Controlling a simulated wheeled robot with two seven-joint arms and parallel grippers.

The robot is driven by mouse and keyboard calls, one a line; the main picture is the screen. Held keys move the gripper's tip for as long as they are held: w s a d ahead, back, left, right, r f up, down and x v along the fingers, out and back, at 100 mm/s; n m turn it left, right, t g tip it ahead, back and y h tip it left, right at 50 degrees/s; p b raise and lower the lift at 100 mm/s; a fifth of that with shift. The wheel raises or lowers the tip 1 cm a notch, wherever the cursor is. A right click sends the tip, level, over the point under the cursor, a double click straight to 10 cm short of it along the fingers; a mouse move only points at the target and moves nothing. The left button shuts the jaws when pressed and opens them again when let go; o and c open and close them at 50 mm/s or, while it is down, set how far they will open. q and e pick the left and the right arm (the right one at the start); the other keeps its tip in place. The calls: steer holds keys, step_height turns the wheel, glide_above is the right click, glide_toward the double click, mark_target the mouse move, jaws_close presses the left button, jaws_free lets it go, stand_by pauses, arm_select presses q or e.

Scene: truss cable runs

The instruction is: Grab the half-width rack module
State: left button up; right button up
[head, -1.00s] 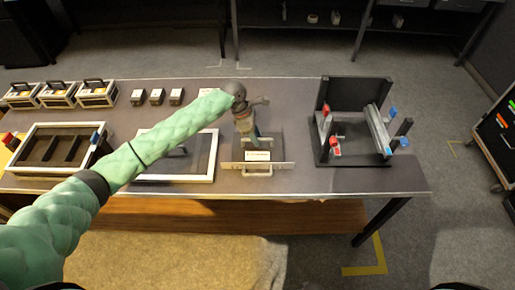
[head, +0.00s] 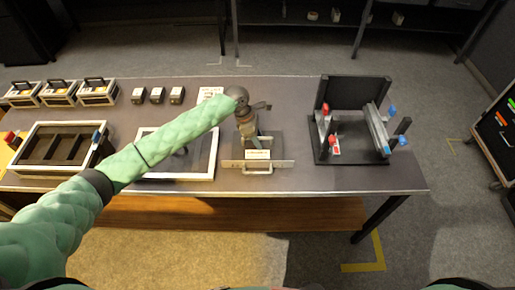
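The half-width rack module (head: 238,164) lies on the table. It has a pale front plate with a white label and a handle (head: 257,171) on the side nearest me. My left arm reaches in from the left, and my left gripper (head: 254,138) is above the module, pointing down at it behind the label. The wrist and the small size hide the fingers, so I cannot tell whether they are open, or whether they touch the module. My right gripper is not in view.
A black rack frame (head: 355,88) with red and blue knobs stands to the right. A white-rimmed tray (head: 180,178) and a divided tray (head: 40,178) are to the left. Several small boxes (head: 157,95) and handled cases (head: 97,92) stand behind. Table (head: 300,182) is clear between module and frame.

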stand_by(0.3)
arm_select(q)
steer(key=shift+c, duration=0.7)
jaws_close()
stand_by(0.6)
